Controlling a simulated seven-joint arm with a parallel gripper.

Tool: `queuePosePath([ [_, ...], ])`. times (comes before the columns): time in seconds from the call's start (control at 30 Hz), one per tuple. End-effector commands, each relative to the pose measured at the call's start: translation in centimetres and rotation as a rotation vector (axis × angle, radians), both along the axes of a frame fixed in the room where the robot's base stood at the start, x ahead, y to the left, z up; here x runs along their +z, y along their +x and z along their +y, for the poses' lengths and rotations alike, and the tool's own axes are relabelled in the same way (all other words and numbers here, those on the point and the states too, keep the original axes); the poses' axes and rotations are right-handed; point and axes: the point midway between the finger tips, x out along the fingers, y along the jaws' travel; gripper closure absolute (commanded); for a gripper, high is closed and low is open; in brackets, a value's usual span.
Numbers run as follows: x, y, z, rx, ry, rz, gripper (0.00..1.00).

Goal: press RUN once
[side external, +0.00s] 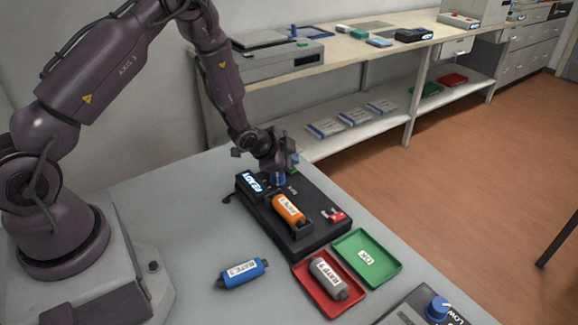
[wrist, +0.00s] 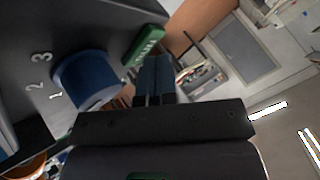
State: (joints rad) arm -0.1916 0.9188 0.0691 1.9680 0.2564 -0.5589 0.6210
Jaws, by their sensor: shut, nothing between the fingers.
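The black machine (side external: 322,202) sits on the grey table, with a lit display (side external: 252,184) that reads READY. In the wrist view a green button (wrist: 146,46) with pale lettering too blurred to read stands on the machine's face. A blue knob (wrist: 88,80) with the numbers 1, 2 and 3 beside it is left of the button. My gripper (wrist: 154,62) is shut and empty, its tips close to the green button. I cannot tell whether they touch it. In the side view my gripper (side external: 282,172) is at the machine's far end and partly hides the knob and button.
An orange cartridge (side external: 287,208) lies in the machine's slot, near a red control (side external: 335,216). A blue cartridge (side external: 242,274) lies in front. A red tray (side external: 312,300) holds a grey cartridge (side external: 328,278); the green tray (side external: 382,247) holds only a label. Another knob panel (side external: 405,316) is at lower right.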

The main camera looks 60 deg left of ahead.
Motion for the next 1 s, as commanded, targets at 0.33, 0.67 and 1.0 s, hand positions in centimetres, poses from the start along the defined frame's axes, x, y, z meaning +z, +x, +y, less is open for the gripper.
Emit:
queuePosePath([
  [0.33, -0.58, 0.01, -0.01, -0.001, 0.0, 0.001, 1.0],
  [0.67, -0.87, 0.13, 0.02, -0.001, 0.002, -0.004, 1.0],
  [1.0, -0.85, 0.16, 0.04, -0.001, 0.003, -0.006, 1.0],
])
